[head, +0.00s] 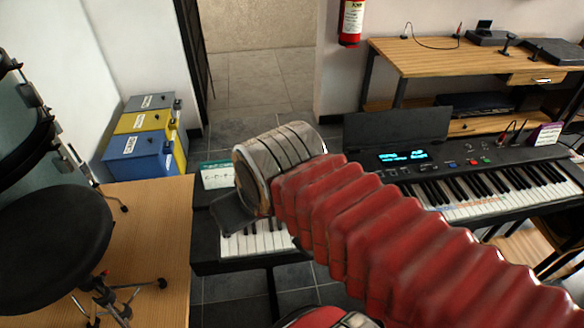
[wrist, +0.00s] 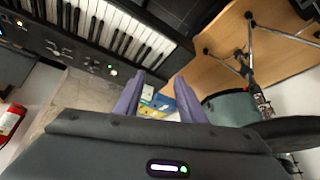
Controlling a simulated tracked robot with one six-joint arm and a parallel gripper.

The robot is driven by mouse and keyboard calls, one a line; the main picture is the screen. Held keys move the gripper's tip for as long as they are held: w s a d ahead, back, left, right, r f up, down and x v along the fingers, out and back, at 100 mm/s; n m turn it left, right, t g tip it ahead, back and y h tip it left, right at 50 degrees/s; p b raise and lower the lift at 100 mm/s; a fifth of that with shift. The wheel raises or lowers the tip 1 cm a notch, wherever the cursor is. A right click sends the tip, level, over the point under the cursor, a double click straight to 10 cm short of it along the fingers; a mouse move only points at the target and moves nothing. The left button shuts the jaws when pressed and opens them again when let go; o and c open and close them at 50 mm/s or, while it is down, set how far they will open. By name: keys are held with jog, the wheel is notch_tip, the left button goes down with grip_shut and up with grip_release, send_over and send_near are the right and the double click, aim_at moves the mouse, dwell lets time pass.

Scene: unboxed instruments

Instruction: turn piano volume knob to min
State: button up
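The black piano (head: 345,150) runs across the head view, its middle hidden behind my red arm. Its panel carries a lit blue display (head: 403,156) and several small buttons. My gripper (head: 234,212) hangs over the piano's left end, partly hidden by my wrist. In the wrist view, the piano (wrist: 165,45) shows at top left, with a panel of small controls beside the keys. A pale round control (wrist: 113,72) stands at the panel's near end; I cannot tell if it is the volume knob. My gripper's two fingers (wrist: 160,84) are apart and empty, clear of that control.
A wooden desk (head: 430,60) stands behind the piano.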

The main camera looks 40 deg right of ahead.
jog(key=w+d+r+m+g, duration=0.2)
jog(key=w+d+m, duration=0.4)
jog(key=w, duration=0.2)
jog(key=w+d+f+m+g, duration=0.1)
jog(key=w+d+f+m, duration=0.2)
jog(key=w+d+m, duration=0.3)
jog(key=w+d+f+m+g, duration=0.2)
jog(key=w+d+f+m, duration=0.2)
jog(key=d, duration=0.9)
jog(key=w+m, duration=0.2)
jog(key=w, duration=0.1)
jog(key=shift+w+d+f+m+g, duration=0.2)
jog(key=shift+w+m+g, duration=0.1)
jog(key=shift+w, duration=0.05)
notch_tip(320, 180, down, 14)
jog(key=shift+r, duration=0.1)
jog(key=shift+c, duration=0.6)
